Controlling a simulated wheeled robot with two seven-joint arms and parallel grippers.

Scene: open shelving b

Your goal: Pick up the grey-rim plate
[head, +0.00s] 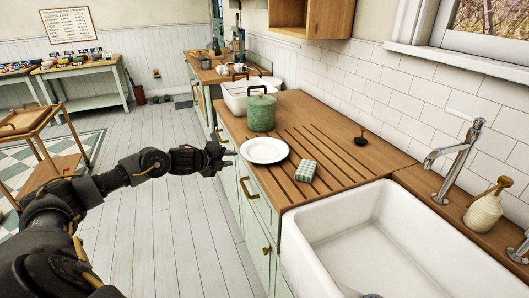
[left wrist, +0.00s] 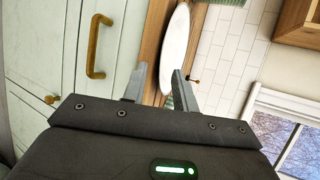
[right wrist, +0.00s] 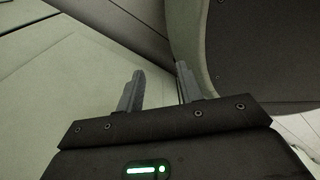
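The plate (head: 264,150) is white and round and lies flat on the wooden drainboard, left of a checked green cloth or sponge. Its rim colour is hard to tell at this size. My left gripper (head: 230,158) is just left of the plate at the counter's edge, apart from it. In the left wrist view the plate (left wrist: 175,48) shows beyond the fingers, and the left gripper (left wrist: 158,75) is open and empty. In the right wrist view my right gripper (right wrist: 160,80) is open and empty; it does not show clearly in the head view.
A green lidded pot (head: 261,112) stands just behind the plate. The checked sponge (head: 306,171) lies to its right. A white sink (head: 395,235) is at the front right, with a tap (head: 455,150). Drawer handles (head: 249,188) stick out below the counter edge.

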